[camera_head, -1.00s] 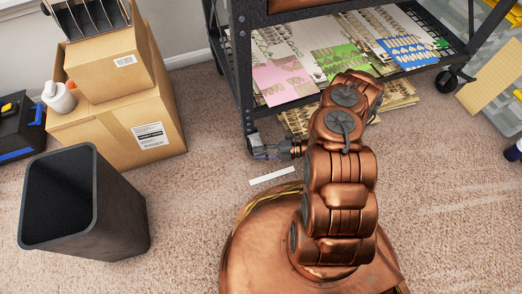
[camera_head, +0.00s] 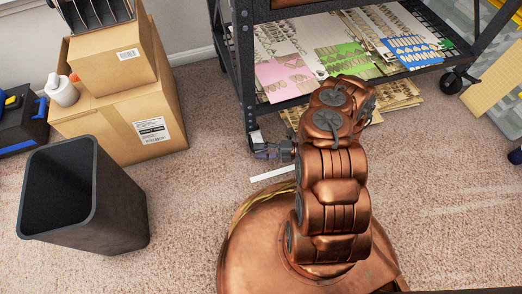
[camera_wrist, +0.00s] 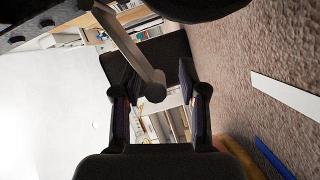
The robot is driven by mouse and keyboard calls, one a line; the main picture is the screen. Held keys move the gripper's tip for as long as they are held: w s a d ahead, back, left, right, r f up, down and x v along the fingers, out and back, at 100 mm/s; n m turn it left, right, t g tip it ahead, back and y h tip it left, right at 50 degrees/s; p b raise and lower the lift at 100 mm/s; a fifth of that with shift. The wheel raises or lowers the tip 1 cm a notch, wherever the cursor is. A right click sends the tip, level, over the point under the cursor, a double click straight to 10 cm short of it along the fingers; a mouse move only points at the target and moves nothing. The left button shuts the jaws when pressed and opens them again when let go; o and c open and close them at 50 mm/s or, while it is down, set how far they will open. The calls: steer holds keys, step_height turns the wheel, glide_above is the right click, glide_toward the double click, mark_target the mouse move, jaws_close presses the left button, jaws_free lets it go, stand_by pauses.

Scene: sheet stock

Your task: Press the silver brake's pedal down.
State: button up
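In the wrist view a grey, metallic-looking bar (camera_wrist: 128,45) runs down from the top to a dark rounded end between my fingers. It looks like the silver brake's pedal, but I cannot be sure. My gripper (camera_wrist: 160,100) has its two dark fingers apart, with nothing clamped between them. I cannot tell whether a finger touches the bar. In the head view my gripper (camera_head: 262,151) is low over the carpet, beside the foot of the cart's near left post (camera_head: 244,75). The caster and brake there are too small and covered to make out.
The black cart's lower shelf holds patterned sheets (camera_head: 283,75); more sheets lie beneath it. A dark bin (camera_head: 120,210) and cardboard boxes (camera_head: 150,110) stand left. A white strip (camera_head: 272,174) lies on the carpet near my gripper.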

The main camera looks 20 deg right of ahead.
steer(key=shift+o, duration=0.4)
steer(key=shift+d, duration=0.15)
steer(key=shift+d+r, duration=0.1)
steer(key=shift+d, duration=0.1)
steer(key=v, duration=1.1)
steer(key=shift+s+d, duration=0.25)
steer(key=shift+s, duration=0.1)
